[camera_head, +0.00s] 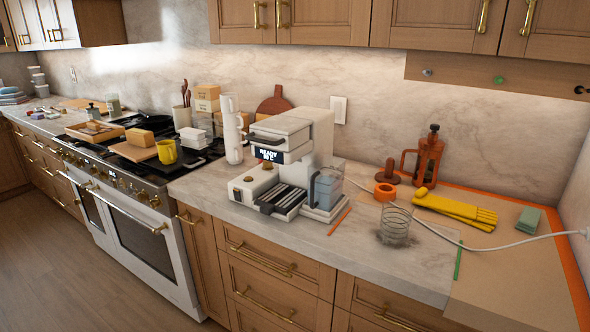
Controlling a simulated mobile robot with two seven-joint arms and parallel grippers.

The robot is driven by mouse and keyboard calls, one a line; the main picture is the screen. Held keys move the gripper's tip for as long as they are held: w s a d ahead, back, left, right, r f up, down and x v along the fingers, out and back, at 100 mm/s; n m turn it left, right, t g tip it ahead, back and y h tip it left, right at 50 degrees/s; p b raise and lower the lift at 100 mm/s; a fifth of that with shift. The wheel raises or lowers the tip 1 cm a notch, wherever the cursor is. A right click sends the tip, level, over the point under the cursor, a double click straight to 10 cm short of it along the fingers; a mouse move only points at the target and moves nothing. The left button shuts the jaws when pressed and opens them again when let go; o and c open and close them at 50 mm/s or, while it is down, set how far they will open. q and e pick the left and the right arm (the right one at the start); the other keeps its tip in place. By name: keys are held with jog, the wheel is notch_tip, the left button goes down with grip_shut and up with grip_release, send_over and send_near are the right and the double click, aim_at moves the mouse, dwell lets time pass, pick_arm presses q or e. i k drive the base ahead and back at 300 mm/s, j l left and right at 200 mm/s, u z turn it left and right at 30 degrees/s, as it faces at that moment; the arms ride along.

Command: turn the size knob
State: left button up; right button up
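A white coffee machine (312,130) stands on the marble counter, its small dark display (268,155) reading "READY" with a smaller second line. Small brass-coloured round parts (248,179) sit on the low block at its left front. I cannot tell which of them, if any, is the size knob, and no label is legible. A black slatted drip tray (284,202) is at the front, and a clear container (328,188) stands at the machine's right. Neither of my grippers is in view.
Right of the machine are an orange ring (385,192), a wire coil (396,224), an orange French press (428,160), yellow gloves (455,210) and a white cable (500,244). To the left, a stove (130,205) bears boards and a yellow mug (167,152). The floor (80,270) is clear.

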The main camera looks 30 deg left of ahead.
aim_at(267, 165)
jog(key=u, duration=1.2)
jog(key=i+j, duration=0.3)
jog(key=j, duration=0.2)
jog(key=i+j, duration=0.35)
jog(key=j, duration=0.15)
jog(key=i+j+u, duration=0.1)
jog(key=i+j, duration=0.2)
jog(key=j, duration=0.2)
jog(key=i+j, duration=0.35)
jog(key=j, duration=0.1)
